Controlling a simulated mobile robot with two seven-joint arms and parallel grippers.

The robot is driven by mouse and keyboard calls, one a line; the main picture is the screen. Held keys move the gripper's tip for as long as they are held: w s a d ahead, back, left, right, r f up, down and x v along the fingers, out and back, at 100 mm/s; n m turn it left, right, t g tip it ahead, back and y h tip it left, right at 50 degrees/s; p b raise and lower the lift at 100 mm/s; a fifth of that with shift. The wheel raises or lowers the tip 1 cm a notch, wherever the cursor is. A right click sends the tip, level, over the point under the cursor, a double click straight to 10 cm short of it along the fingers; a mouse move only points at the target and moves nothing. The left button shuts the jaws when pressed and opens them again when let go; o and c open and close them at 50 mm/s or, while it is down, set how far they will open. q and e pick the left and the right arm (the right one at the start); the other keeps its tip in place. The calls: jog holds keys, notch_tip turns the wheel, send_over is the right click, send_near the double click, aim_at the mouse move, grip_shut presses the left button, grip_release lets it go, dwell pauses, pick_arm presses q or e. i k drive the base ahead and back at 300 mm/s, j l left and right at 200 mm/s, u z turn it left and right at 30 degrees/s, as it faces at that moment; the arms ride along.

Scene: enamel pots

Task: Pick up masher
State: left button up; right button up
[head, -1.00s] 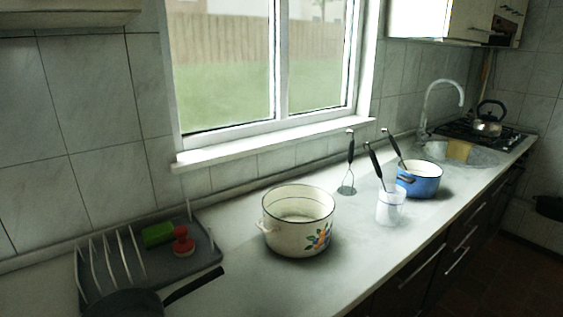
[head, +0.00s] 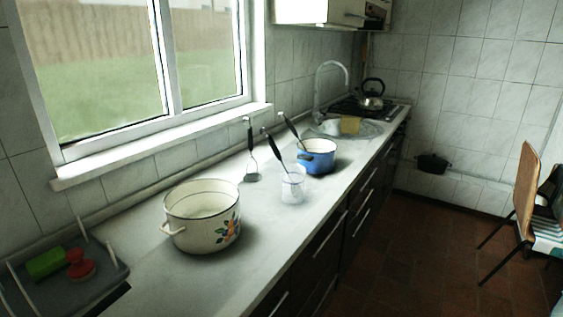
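A utensil with a black handle and a flat metal head, which looks like the masher (head: 250,150), stands upright near the tiled wall behind the counter. Its head is low, close to the counter, and I cannot tell whether it hangs or leans. A second black-handled tool (head: 273,148) stands tilted in a clear cup (head: 292,188). A third black-handled tool (head: 290,127) leans out of a blue pot (head: 318,158). The heads of these two tools are hidden or unclear. Neither of my grippers is in view.
A cream enamel pot (head: 203,228) with painted flowers stands left of the cup. A grey dish rack (head: 112,268) holds a green sponge (head: 46,263) and a red item (head: 80,267). Beyond are a sink, stove and kettle (head: 372,95). A chair (head: 526,195) stands right; the floor between is clear.

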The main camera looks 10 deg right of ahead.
aim_at(255, 178)
jog(key=u, duration=2.05)
jog(key=z, duration=2.05)
jog(key=i+l, duration=0.5)
jog(key=l, duration=0.15)
